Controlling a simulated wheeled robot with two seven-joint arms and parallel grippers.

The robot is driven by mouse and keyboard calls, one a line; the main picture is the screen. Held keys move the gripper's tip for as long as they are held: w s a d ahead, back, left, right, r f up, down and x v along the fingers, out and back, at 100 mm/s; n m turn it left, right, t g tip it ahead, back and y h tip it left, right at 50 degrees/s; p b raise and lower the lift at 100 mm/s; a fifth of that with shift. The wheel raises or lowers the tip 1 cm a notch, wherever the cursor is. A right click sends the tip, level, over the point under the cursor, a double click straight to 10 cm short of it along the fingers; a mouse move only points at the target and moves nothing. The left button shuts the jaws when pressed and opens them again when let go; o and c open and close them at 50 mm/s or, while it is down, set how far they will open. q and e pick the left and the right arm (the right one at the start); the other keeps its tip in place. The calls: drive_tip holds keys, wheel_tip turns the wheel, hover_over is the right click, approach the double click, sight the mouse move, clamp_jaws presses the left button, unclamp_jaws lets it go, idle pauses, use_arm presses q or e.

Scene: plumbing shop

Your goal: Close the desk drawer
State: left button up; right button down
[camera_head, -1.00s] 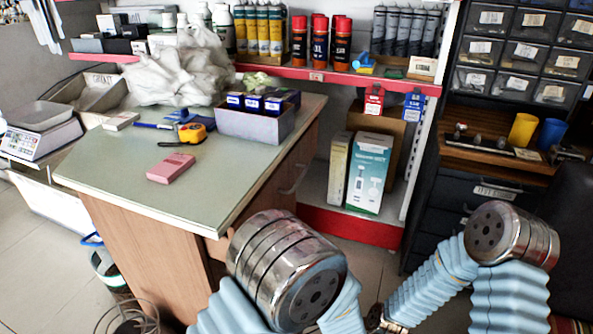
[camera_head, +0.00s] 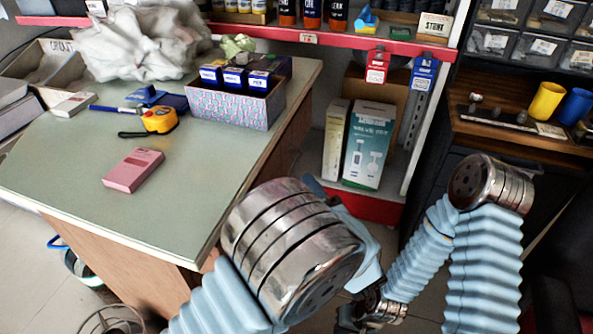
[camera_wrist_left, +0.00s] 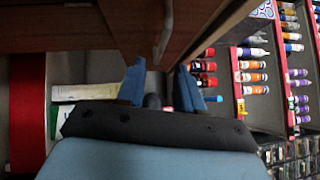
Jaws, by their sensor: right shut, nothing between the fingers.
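The desk (camera_head: 75,170) has a grey-green top and wooden sides. Its drawer side faces right in the head view and is mostly hidden by my left arm, so how far the drawer stands out cannot be told there. In the left wrist view, wooden panels (camera_wrist_left: 75,30) fill the top, with a pale bar-like handle (camera_wrist_left: 164,30) between them. My left gripper (camera_wrist_left: 160,82) has its two blue fingers apart, just below the handle; whether they touch it is unclear. My right gripper (camera_head: 348,318) is low at the bottom of the head view, shut and empty, partly cut off.
On the desk are a pink box (camera_head: 133,170), a yellow tape measure (camera_head: 159,119) and a patterned bin (camera_head: 235,108). Behind the desk stands a red-edged shelf with a valve box (camera_head: 367,145). A dark cabinet is at right. Floor shows at lower left.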

use_arm(q)
drive_tip(key=x, duration=0.6)
clamp_jaws()
